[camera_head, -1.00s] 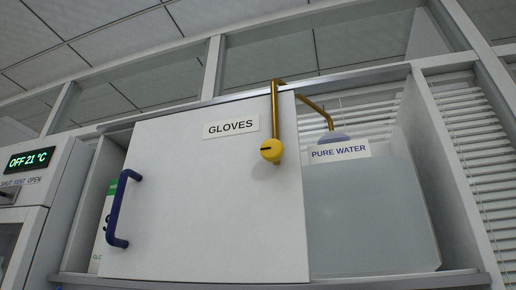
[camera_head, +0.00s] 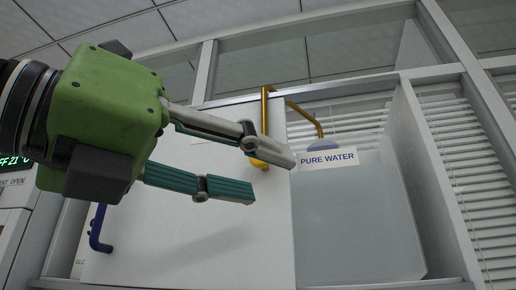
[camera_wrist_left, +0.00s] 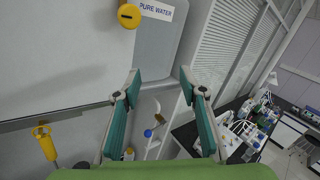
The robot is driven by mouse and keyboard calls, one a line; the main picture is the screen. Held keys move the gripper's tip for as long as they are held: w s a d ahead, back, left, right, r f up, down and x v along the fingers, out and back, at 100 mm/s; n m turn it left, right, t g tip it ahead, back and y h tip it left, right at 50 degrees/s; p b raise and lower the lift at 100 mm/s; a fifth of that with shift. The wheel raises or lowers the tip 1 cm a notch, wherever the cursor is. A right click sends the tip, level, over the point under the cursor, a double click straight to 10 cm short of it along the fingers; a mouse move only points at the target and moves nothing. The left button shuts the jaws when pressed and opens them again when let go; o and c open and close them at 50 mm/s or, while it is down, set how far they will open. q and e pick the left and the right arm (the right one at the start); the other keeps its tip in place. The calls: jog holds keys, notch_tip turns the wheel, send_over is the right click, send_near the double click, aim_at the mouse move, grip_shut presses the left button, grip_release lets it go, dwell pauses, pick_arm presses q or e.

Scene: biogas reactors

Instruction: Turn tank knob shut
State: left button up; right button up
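The yellow knob (camera_head: 259,163) sits on a brass pipe (camera_head: 265,105) in front of the white cabinet door. In the head view a finger of my left gripper (camera_head: 273,178) hides most of it. The translucent tank (camera_head: 355,220), labelled PURE WATER, stands to the right of the knob. My left gripper (camera_wrist_left: 160,78) is open and empty, its fingers apart. In the wrist view the knob lies above its left fingertip; contact cannot be told. My right gripper is not in view.
The white sliding door (camera_head: 190,245) has a blue handle (camera_head: 99,230) at its left. A second yellow fitting (camera_wrist_left: 43,140) shows low left in the wrist view. A cluttered dark bench (camera_wrist_left: 240,125) lies at the right. Window blinds (camera_head: 475,160) are behind.

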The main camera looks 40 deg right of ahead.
aim_at(257, 163)
pick_arm(q)
jog(key=s+a+r+n+t+y, duration=0.45)
jog(key=r+t, duration=0.25)
jog(key=t, duration=0.3)
jog(key=w+a+p+x, duration=0.1)
jog(key=p+x, duration=0.5)
jog(key=x, duration=0.7)
jog(key=shift+w+d+f+m, duration=0.3)
jog(key=shift+w+f+m, duration=0.05)
jog(key=shift+w+f, duration=0.05)
jog(key=shift+y, duration=0.25)
jog(key=c, duration=1.1)
